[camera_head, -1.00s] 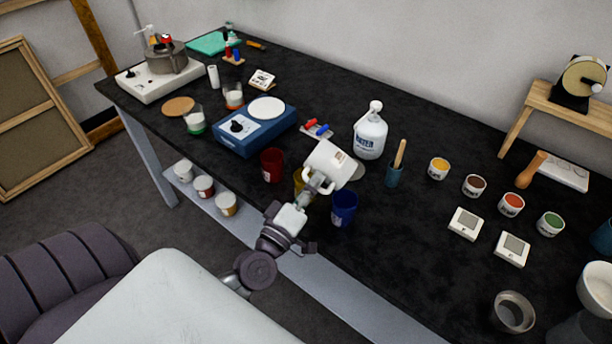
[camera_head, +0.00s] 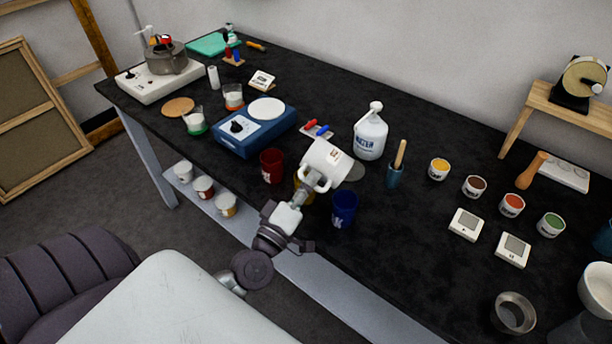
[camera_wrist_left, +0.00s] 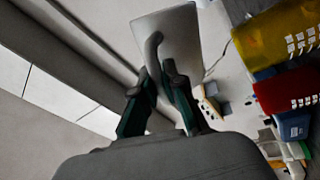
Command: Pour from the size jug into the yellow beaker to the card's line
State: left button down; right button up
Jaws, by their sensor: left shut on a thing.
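The white jug (camera_head: 327,160) is held tilted above the table, over or just behind the yellow beaker; I cannot tell whether anything flows from it. My left gripper (camera_head: 313,184) is shut on the jug's handle. In the left wrist view the gripper (camera_wrist_left: 158,95) grips the handle, with the jug's pale body (camera_wrist_left: 172,38) beyond. The yellow beaker (camera_head: 299,187) is mostly hidden behind the gripper and jug; it shows in the left wrist view (camera_wrist_left: 278,35) at upper right. Its inside and level are hidden. A small card (camera_head: 262,79) stands farther back. My right gripper is out of view.
A red beaker (camera_head: 272,165) stands left of the yellow one, a blue beaker (camera_head: 344,208) to its right. A white bottle (camera_head: 370,136) and a brush pot (camera_head: 394,175) stand behind. A blue hotplate-like device (camera_head: 240,138) is at left.

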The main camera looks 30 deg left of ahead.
pick_arm(q)
jog(key=shift+a, duration=0.2)
dwell(0.6)
jog(key=shift+d+r+n, duration=0.15)
jog(key=shift+d+n, duration=0.25)
jog(key=shift+d, duration=0.05)
dwell(0.3)
jog(key=shift+w+d+n+t+b, duration=0.15)
jog(key=shift+d+n+t+b, duration=0.15)
jog(key=shift+d, duration=0.1)
dwell(0.6)
jog(key=m+p, duration=0.1)
jog(key=m+h+p, duration=0.1)
jog(key=m, duration=0.1)
jog(key=r+m+p, duration=0.1)
jog(key=shift+d+r+m+h+p, duration=0.1)
jog(key=shift+d+m+h+p, duration=0.2)
jog(key=shift+d, duration=0.1)
jog(key=shift+f+m, duration=0.25)
jog(key=shift+m, duration=0.25)
jog(key=shift+r+m+h+p, duration=0.35)
jog(key=shift+m+p, duration=0.25)
jog(key=shift+p, duration=0.25)
jog(key=shift+d+m+p, duration=0.1)
jog(key=shift+m+p, duration=0.25)
jog(key=shift+m, duration=0.15)
jog(key=shift+d+f+m+g, duration=0.1)
jog(key=shift+f+m+g, duration=0.3)
jog(key=shift+f+m, duration=0.25)
